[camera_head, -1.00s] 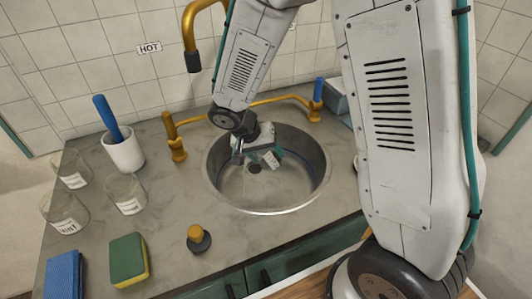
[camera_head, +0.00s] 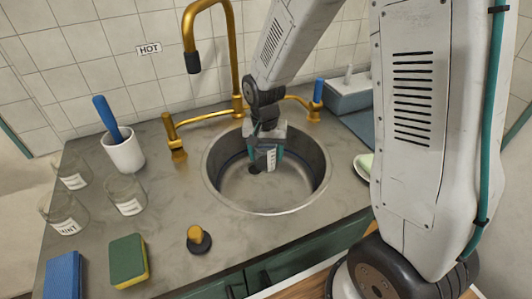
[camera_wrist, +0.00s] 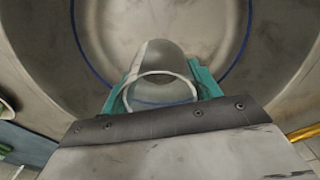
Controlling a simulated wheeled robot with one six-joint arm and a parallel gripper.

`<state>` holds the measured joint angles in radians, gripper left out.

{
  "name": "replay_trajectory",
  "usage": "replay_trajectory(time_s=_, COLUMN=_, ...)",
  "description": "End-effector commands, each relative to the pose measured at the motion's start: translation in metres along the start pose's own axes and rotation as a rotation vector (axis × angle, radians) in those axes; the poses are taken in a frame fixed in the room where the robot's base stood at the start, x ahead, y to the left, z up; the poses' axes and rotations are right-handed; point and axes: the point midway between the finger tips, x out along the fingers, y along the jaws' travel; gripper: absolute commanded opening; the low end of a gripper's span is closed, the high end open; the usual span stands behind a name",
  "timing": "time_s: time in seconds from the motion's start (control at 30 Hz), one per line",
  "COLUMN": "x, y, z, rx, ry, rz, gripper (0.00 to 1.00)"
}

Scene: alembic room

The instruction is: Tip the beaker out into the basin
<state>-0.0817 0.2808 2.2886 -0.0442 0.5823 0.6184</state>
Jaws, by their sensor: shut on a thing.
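The beaker (camera_wrist: 155,60) is clear glass with a pale rim, held between the teal fingers of my gripper (camera_wrist: 160,92). In the head view my gripper (camera_head: 266,158) points down inside the round steel basin (camera_head: 213,178), towards its back. The beaker's white label (camera_head: 271,160) shows between the fingers and looks about upright. Most of the beaker is hidden there by my gripper. In the wrist view the basin wall (camera_wrist: 45,50) surrounds the beaker, and the rim faces the camera. I cannot tell whether anything is in the beaker.
A gold tap (camera_head: 232,60) stands behind the basin. A gold-and-black plug (camera_head: 198,239) is in front, left. Several glass jars (camera_head: 126,193), a white cup with a blue-handled tool (camera_head: 123,152), a green sponge (camera_head: 128,260) and a blue cloth (camera_head: 64,275) lie left.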

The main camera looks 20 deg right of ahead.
Motion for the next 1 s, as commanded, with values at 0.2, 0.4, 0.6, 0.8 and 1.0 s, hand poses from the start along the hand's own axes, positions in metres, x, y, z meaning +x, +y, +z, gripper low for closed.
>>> replay_trajectory(time_s=0.2, x=-0.001, y=-0.001, z=0.000, rx=-0.002, ry=-0.005, rz=-0.012, gripper=0.29)
replay_trajectory(time_s=0.4, x=-0.002, y=0.000, z=-0.001, rx=-0.001, ry=-0.004, rz=-0.012, gripper=0.29)
replay_trajectory(time_s=0.6, x=-0.011, y=0.007, z=-0.004, rx=0.000, ry=-0.004, rz=-0.012, gripper=0.29)
replay_trajectory(time_s=0.8, x=-0.022, y=0.013, z=-0.006, rx=-0.001, ry=-0.003, rz=-0.012, gripper=0.29)
replay_trajectory(time_s=1.0, x=-0.032, y=0.021, z=-0.009, rx=0.000, ry=-0.003, rz=-0.012, gripper=0.29)
